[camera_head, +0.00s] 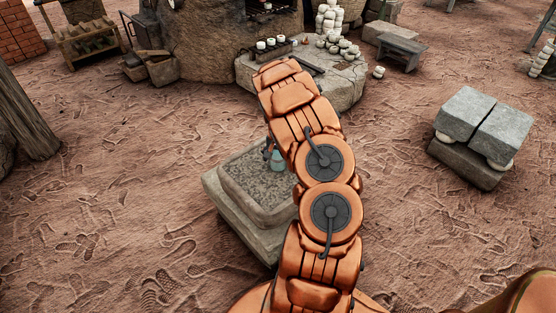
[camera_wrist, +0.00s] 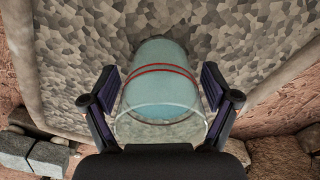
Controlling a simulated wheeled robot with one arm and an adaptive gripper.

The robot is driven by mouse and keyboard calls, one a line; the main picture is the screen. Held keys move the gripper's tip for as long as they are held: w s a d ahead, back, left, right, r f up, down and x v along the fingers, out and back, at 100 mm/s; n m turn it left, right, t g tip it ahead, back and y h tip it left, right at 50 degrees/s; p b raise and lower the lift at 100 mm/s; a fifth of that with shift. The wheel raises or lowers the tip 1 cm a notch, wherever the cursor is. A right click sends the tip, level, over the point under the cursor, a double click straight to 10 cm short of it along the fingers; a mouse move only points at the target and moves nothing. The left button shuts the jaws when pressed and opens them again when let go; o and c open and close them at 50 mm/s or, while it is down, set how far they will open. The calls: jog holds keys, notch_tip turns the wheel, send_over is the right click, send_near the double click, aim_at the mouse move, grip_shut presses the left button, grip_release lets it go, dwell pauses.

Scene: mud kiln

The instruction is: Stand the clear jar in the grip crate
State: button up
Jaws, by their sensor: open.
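The clear jar (camera_wrist: 160,85) is pale blue-tinted glass with a red band around it. In the wrist view it lies between the two dark fingers of my gripper (camera_wrist: 159,78), which are spread apart on either side, with no clear contact. In the head view a small part of the jar (camera_head: 278,160) shows on the grey stone block (camera_head: 232,195), beside my orange arm. The arm hides most of my gripper and part of the block there. I cannot pick out a grip crate in either view.
A low stone slab (camera_head: 345,90) with white pots stands behind. Stacked grey blocks (camera_head: 480,125) are at right. A wooden rack (camera_head: 90,45) and a brick stack (camera_head: 20,32) are at the back left. Sandy ground around the block is mostly clear.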

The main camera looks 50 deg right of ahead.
jog(key=shift+f, duration=0.2)
jog(key=shift+r, duration=0.1)
jog(key=c, duration=1.2)
